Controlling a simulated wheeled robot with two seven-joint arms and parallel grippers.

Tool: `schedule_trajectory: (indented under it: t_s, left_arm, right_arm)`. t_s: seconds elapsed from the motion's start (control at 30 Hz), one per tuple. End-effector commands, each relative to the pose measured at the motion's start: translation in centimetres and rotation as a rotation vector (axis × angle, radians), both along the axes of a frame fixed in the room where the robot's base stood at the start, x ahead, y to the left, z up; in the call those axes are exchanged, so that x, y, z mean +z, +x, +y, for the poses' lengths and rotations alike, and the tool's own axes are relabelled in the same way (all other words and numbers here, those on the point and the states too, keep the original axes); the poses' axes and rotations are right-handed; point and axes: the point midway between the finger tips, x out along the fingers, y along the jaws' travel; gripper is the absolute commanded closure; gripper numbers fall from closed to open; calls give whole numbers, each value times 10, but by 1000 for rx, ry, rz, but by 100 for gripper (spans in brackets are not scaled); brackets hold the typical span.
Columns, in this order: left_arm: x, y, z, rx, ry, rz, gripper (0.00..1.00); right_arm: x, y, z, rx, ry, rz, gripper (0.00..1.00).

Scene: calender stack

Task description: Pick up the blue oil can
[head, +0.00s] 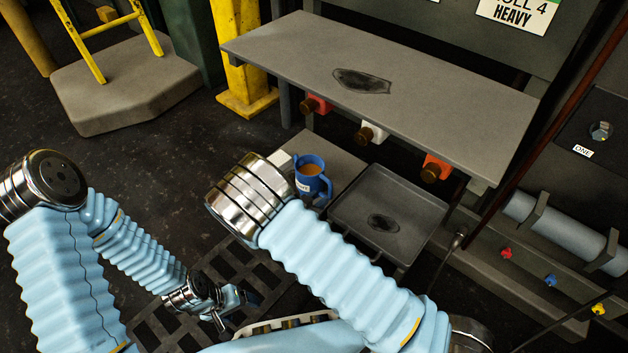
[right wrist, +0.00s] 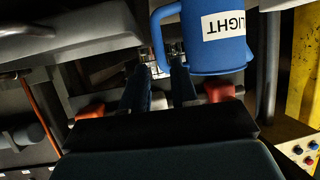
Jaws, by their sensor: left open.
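The blue oil can (head: 311,184) stands upright on a grey shelf beneath the upper shelf in the head view. It has an open top with brown-orange contents and a white label. In the right wrist view the can (right wrist: 222,62) appears upside down, its label reading LIGHT. My right gripper (right wrist: 160,68) has its two dark fingers apart, pointing toward the can's handle side. Whether either finger touches the handle cannot be told. The right gripper is hidden behind my right arm in the head view. My left gripper (head: 236,311) is open and empty above a dark grating, low in the head view.
A dark tray (head: 354,217) with a black stain lies right of the can. The upper shelf (head: 440,105) overhangs behind, with red, white and orange fittings (head: 371,132) beneath its edge. A yellow post (head: 236,60) stands at the back left. Open floor lies left.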

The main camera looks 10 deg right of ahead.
Motion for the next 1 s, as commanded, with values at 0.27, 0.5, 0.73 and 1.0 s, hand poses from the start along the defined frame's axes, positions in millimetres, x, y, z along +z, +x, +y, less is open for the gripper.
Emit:
schedule_trajectory:
  t_s: [0.27, 0.5, 0.73, 1.0]
  left_arm:
    - [-7, 0, 0, 1, 0, -2, 21]
    - [-16, 1, 0, 2, 1, -3, 21]
    - [-19, 1, 0, 3, 1, -5, 21]
    - [-19, 1, 0, 3, 1, -5, 21]
  right_arm:
    - [-14, 23, -22, 0, 1, 1, 72]
    - [-28, 40, -39, -1, 1, 2, 72]
    - [-36, 57, -55, 1, 2, 3, 72]
    - [-36, 57, -54, 1, 2, 3, 90]
